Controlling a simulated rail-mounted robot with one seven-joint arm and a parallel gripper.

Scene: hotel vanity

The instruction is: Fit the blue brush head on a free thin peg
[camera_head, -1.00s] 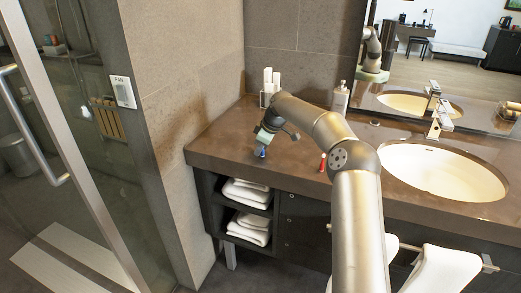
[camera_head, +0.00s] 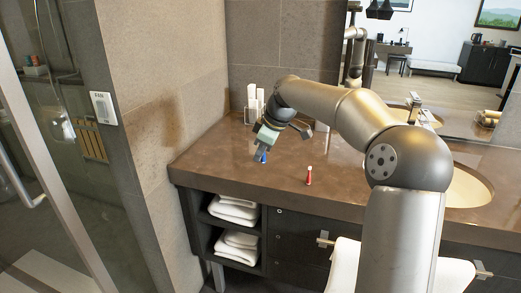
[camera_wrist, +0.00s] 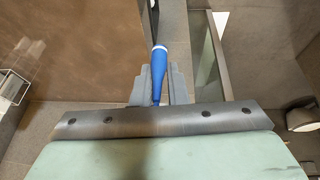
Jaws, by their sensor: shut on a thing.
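My gripper (camera_head: 262,149) is shut on the blue brush head (camera_head: 263,157), above the left part of the brown counter. In the wrist view the blue brush head (camera_wrist: 158,72) sits between the grey fingers (camera_wrist: 157,88), its narrow end between them and its wider, white-rimmed end pointing away. A small red piece with a pale tip (camera_head: 309,176) stands upright on the counter, right of my gripper. Tall white pieces (camera_head: 260,102) stand in a holder by the back wall, behind my gripper. I cannot make out any thin peg or whether one is free.
The brown counter (camera_head: 215,158) is clear to the left of my gripper. A basin (camera_head: 466,190) lies at the right, partly behind my arm. A tiled wall (camera_head: 160,100) borders the left. A wire rack (camera_wrist: 13,88) shows at the left of the wrist view. Folded towels (camera_head: 236,210) lie on shelves below.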

